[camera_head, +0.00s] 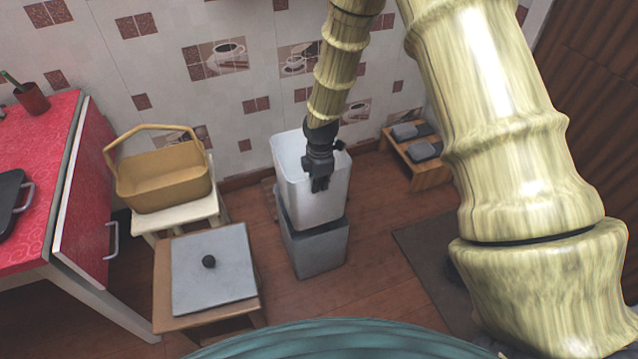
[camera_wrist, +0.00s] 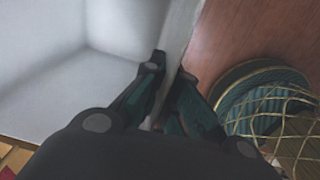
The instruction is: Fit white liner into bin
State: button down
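The white liner (camera_head: 308,207) is an open-topped, box-shaped tub, upright over the grey bin (camera_head: 316,252) on the floor. Its lower edge meets the bin's rim in the head view; I cannot tell how far its base is inside. My gripper (camera_head: 320,185) points down at the liner's near rim. In the wrist view, my gripper's fingers (camera_wrist: 170,72) straddle the liner's wall (camera_wrist: 183,35), one inside and one outside, closed against it. The liner's inside (camera_wrist: 110,30) looks empty where it shows. Most of the bin's opening is hidden by the liner.
A grey lid (camera_head: 213,275) with a black knob lies on a low wooden stool at left. Behind it, a tan basket (camera_head: 165,180) stands on a cream stool. A red counter (camera_head: 40,150) is far left. A wooden rack (camera_head: 418,172) with shoes stands against the wall at right.

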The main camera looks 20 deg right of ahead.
jog(key=shift+f+b, duration=0.75)
jog(key=shift+f, duration=0.3)
notch_tip(320, 180, down, 20)
jog(key=b, duration=0.6)
jog(key=shift+b, duration=0.4)
dwell(1.4)
dwell(0.4)
